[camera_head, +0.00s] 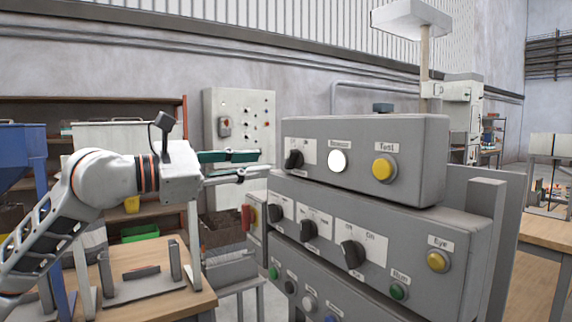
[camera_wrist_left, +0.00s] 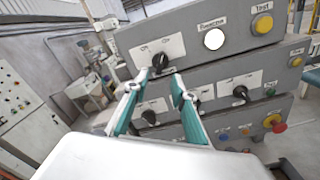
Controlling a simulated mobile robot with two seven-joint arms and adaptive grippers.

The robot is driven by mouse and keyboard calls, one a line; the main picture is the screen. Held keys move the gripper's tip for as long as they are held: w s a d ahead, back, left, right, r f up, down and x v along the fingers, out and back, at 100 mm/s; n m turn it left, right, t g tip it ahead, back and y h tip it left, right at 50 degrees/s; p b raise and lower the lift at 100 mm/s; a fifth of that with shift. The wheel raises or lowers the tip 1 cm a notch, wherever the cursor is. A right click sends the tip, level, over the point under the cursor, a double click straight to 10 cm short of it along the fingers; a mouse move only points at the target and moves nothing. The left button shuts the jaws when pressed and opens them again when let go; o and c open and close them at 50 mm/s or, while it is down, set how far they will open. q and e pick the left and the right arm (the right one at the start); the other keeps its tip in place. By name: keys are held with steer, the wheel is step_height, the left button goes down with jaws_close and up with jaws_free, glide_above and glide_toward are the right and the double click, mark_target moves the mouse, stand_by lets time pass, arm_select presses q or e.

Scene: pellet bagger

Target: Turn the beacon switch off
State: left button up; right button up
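The beacon switch is a black rotary knob (camera_head: 293,160) on a white label plate at the left of the top grey box. It also shows in the left wrist view (camera_wrist_left: 160,62). Beside it is a round lamp (camera_head: 337,161), bright white, under a label that seems to read Beacon. My left gripper (camera_head: 266,164) comes in from the left, fingers apart and empty, its tips just short of the knob. In the left wrist view the knob shows between and beyond the fingertips (camera_wrist_left: 160,76). Contact is not visible. My right gripper is not in view.
A yellow Test button (camera_head: 384,168) is on the same box. The grey panel below carries several black knobs (camera_head: 352,254) and a yellow button (camera_head: 438,261). A red-handled switch (camera_head: 248,217) sticks out at its left. A wooden table (camera_head: 180,291) stands at lower left.

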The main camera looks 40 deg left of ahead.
mark_target(287, 161)
arm_select(q)
steer(key=p+x, duration=0.1)
steer(key=x, duration=0.3)
steer(key=shift+r+p, duration=0.2)
steer(key=shift+p, duration=0.2)
steer(key=shift+p+x, duration=1.15)
steer(key=shift+p, duration=0.05)
steer(key=shift+w+d+f, duration=0.1)
steer(key=shift+w+f, duration=0.1)
steer(key=shift+w, duration=0.1)
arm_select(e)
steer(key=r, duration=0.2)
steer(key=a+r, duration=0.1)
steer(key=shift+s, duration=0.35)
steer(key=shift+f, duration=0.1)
arm_select(q)
jaws_close()
